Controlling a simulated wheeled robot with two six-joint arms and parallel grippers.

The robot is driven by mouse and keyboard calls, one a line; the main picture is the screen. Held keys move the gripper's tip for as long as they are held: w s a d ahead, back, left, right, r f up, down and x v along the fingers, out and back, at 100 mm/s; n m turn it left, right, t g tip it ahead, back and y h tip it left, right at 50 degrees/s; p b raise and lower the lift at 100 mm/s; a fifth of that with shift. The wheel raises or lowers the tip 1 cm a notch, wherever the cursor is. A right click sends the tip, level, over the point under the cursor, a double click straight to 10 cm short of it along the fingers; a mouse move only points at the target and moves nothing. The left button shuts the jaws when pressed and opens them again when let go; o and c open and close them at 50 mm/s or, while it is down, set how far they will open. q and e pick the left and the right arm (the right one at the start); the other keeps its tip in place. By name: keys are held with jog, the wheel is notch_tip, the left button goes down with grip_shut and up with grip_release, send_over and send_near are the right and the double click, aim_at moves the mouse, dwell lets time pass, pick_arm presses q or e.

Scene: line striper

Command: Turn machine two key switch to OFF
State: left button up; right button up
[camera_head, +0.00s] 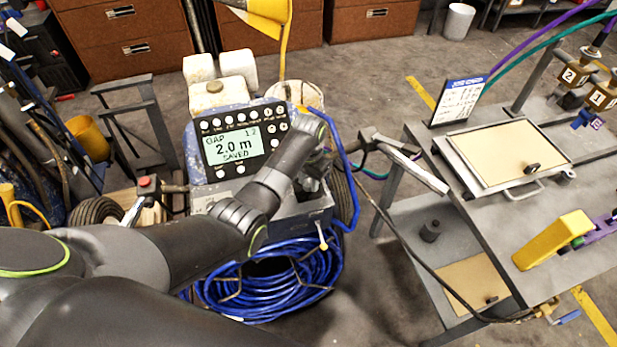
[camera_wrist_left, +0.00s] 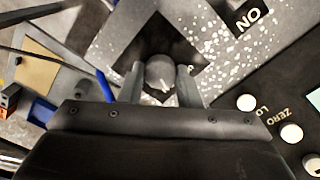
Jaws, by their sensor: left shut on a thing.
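The line striper's control box (camera_head: 241,140) has a lit screen that reads "2.0 m" and "SAVED", with rows of buttons around it. My left arm reaches across from the left, and its gripper (camera_head: 312,188) is beside the box's right side. In the left wrist view my left gripper (camera_wrist_left: 161,88) is shut on a grey round key switch (camera_wrist_left: 160,70), one finger on each side. The switch sits on a dark diamond-shaped patch of a speckled grey plate. A white "ON" label (camera_wrist_left: 248,17) is on the plate. An OFF label does not show. My right gripper is not in view.
A coiled blue hose (camera_head: 270,285) hangs below the box.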

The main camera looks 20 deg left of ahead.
pick_arm(q)
jog(key=n+p, duration=0.2)
jog(key=shift+r+n, duration=0.25)
jog(key=shift+n, duration=0.05)
jog(key=n+p, duration=0.1)
jog(key=n, duration=0.1)
jog(key=shift+n, duration=0.3)
jog(key=n+p, duration=0.1)
jog(key=n, duration=0.1)
jog(key=shift+f+n, duration=0.1)
jog(key=shift+n, duration=0.2)
jog(key=shift+n+p, duration=0.6)
jog(key=shift+n, duration=0.7)
jog(key=shift+f, duration=0.1)
jog(key=o, duration=1)
jog(key=shift+c, duration=0.2)
